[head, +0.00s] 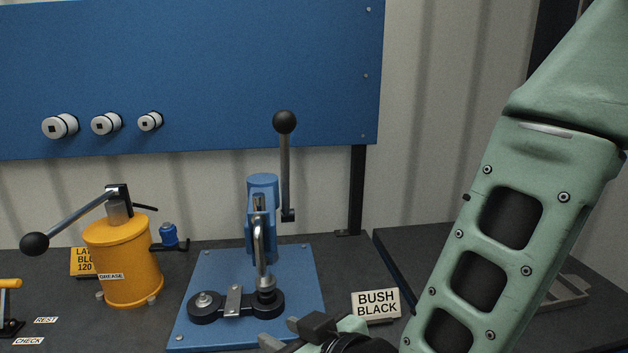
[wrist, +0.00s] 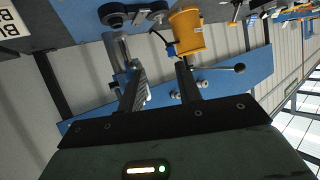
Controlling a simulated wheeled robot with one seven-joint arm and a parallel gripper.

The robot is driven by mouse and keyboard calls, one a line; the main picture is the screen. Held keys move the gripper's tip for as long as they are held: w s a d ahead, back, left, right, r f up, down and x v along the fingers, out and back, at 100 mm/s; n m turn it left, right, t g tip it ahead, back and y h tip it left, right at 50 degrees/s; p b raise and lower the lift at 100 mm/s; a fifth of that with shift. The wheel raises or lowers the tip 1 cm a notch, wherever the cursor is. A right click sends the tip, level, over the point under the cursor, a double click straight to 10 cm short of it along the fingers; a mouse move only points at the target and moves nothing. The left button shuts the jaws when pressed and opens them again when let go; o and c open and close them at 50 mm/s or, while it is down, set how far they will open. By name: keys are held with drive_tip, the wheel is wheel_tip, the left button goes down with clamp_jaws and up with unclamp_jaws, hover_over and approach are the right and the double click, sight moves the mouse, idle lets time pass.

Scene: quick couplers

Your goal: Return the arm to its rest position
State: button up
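My arm (head: 505,240), pale green with dark oval openings, comes down from the upper right in the head view. My gripper (head: 283,334) is at the bottom edge of that view, in front of the blue press's base plate and partly cut off. In the wrist view the two dark fingers of my gripper (wrist: 158,78) stand apart with nothing held between them. The blue press (head: 262,215) stands upright beyond the gripper, its black-knobbed lever pointing up. I cannot tell the exact gap between gripper and press.
A yellow grease pot (head: 122,262) with a lever stands left of the press. A "BUSH BLACK" sign (head: 376,304) is right of the press, close to my arm. A blue wall panel (head: 200,70) with several white sockets is behind. A raised dark surface (head: 420,280) lies right.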

drive_tip(key=s+d+g+h, duration=0.4)
drive_tip(key=s+d, duration=0.2)
drive_tip(key=d, duration=0.3)
drive_tip(key=s+d+r+g+h, duration=0.1)
drive_tip(key=s+d+g+h, duration=0.3)
drive_tip(key=d, duration=0.5)
drive_tip(key=shift+s+r+g, duration=0.3)
drive_tip(key=shift+s+g, duration=0.5)
drive_tip(key=shift+s, duration=0.3)
